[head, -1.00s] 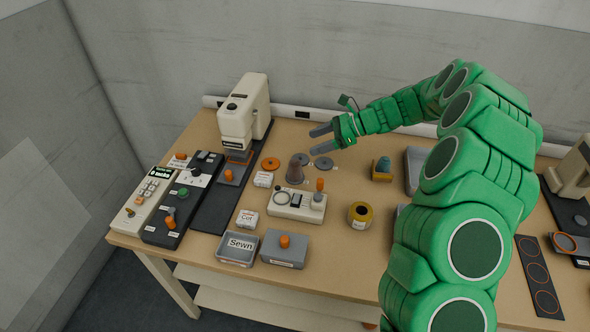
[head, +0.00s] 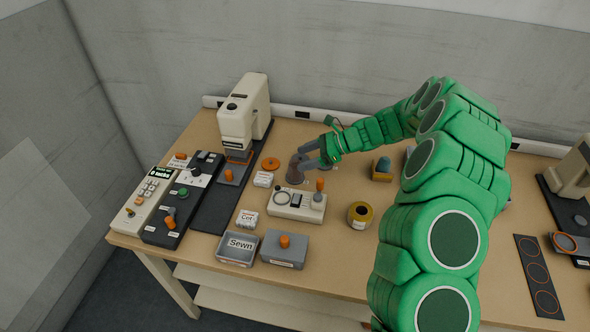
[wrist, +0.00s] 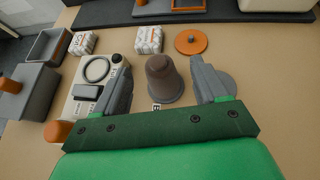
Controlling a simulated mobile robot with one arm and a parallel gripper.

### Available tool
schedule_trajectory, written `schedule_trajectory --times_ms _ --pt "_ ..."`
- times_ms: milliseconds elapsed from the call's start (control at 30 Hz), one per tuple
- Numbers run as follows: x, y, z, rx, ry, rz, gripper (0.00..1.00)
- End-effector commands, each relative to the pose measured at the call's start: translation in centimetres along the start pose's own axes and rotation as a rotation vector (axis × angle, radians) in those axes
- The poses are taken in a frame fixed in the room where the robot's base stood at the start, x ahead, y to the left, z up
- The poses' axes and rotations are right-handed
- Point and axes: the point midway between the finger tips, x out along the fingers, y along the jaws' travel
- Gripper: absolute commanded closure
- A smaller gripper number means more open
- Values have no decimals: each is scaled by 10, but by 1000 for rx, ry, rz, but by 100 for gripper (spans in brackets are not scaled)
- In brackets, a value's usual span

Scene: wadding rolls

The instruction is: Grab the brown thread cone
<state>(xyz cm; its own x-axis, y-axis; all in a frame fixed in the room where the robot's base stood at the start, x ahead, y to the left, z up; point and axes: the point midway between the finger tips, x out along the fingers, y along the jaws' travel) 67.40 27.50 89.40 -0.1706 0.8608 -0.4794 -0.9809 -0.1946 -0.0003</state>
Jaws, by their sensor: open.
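The brown thread cone (head: 296,170) stands upright on the table, behind the cream control box. In the wrist view the brown thread cone (wrist: 163,78) stands between my two open fingers, with a gap on each side. My gripper (head: 305,156) reaches in from the right at the cone. In the wrist view the gripper (wrist: 165,80) is open, with its grey fingers to the left and right of the cone. A small label lies at the cone's near side, partly hidden by the gripper.
A cream control box (head: 284,204) with an orange knob stands close in front of the cone. An orange disc (head: 271,163) and a small white box (head: 263,179) lie to its left. A grey disc (wrist: 222,84) lies beside the right finger. A yellow roll (head: 360,214) stands farther right.

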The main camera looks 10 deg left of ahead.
Motion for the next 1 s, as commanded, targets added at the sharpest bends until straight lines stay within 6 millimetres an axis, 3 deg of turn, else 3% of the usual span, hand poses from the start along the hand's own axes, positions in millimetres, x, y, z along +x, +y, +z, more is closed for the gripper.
schedule_trajectory --times_ms 233,533,933,1000 --pt "34 2 2 0 1 2 28" --pt "40 2 2 0 0 0 28" --pt "40 2 2 0 0 0 87" --pt "40 2 2 0 0 0 88"
